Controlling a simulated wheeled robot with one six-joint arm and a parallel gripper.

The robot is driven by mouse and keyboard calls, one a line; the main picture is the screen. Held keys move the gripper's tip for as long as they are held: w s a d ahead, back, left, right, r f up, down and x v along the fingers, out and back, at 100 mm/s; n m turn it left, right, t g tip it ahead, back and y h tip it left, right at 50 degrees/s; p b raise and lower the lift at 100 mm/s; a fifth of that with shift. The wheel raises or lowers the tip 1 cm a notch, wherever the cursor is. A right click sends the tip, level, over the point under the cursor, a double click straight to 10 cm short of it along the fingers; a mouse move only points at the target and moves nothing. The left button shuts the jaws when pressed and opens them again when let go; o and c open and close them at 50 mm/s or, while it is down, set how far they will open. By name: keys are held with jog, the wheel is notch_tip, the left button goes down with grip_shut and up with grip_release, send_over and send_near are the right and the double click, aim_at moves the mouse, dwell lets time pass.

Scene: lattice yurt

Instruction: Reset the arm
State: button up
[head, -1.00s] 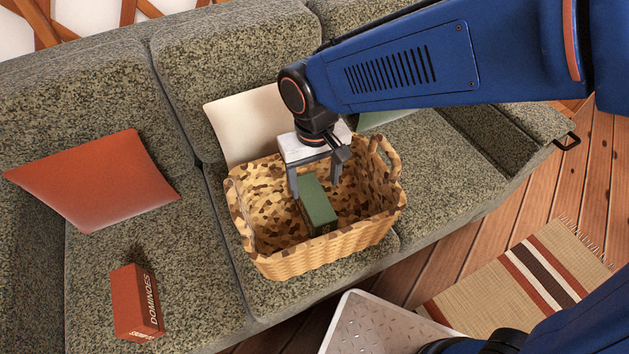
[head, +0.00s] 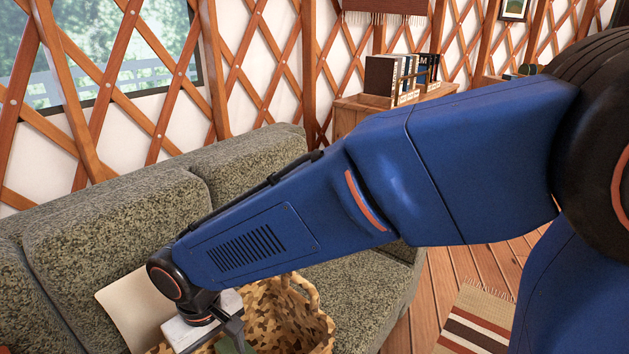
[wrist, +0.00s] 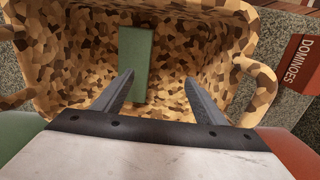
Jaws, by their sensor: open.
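My gripper (wrist: 160,78) is open over the woven basket (wrist: 60,50), its two fingers apart with nothing held between them. A green box (wrist: 135,50) lies inside the basket, beyond the fingertips in the wrist view; the left finger overlaps its lower part. In the head view my gripper (head: 232,325) is at the bottom edge, partly cut off, above the basket (head: 290,318). Only a bit of the green box (head: 236,346) shows there. My arm stretches from the right across the head view to the basket.
A red dominoes box (wrist: 302,62) lies beside the basket in the wrist view. A wooden shelf with books (head: 385,80) stands behind my arm. A striped rug (head: 475,320) lies on the floor.

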jog(key=w+d+r+m+t+y, duration=0.15)
jog(key=w+d+r, duration=0.35)
jog(key=d, duration=0.8)
jog(key=w+d+r+m, duration=0.3)
jog(key=w+d+r, duration=0.15)
jog(key=d, duration=0.75)
jog(key=s+d+m+t, duration=0.1)
jog(key=s+d, duration=0.3)
jog(key=d, duration=0.7)
jog(key=s+d+r+m+t+h, duration=0.1)
jog(key=s+d+m, duration=0.3)
jog(key=d, duration=0.7)
jog(key=shift+s+d+t, duration=0.15)
jog(key=shift+s+t, duration=0.25)
jog(key=shift+t, duration=0.25)
jog(key=shift+r+h, duration=0.1)
jog(key=shift+h, duration=0.15)
